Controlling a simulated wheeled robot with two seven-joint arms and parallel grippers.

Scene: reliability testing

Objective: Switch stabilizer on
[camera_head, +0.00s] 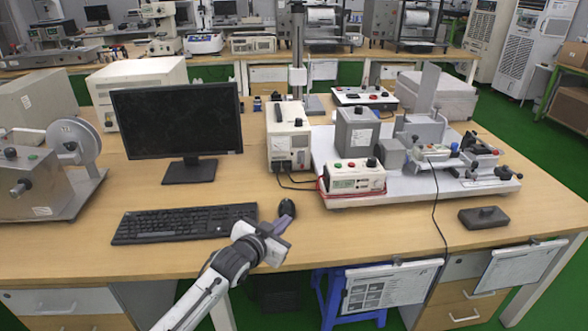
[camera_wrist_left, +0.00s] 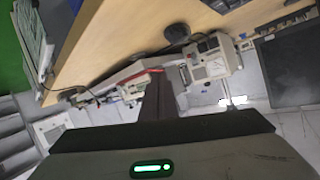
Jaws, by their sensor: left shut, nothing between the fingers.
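The beige upright box (camera_head: 288,135) on the table, right of the monitor, looks like the stabilizer. It has dark controls on its front, too small to read. In the left wrist view the box (camera_wrist_left: 208,64) shows tilted at upper right, with a dark panel and a pale label. My left gripper (camera_head: 282,222) is shut and empty above the front of the table, near the mouse and short of the box, not touching it. Its dark fingers (camera_wrist_left: 158,98) show in the left wrist view. My right gripper is not in view.
A white test rig (camera_head: 410,188) with a control box (camera_head: 357,177) and red cable stands right. Cables run in front of the box.

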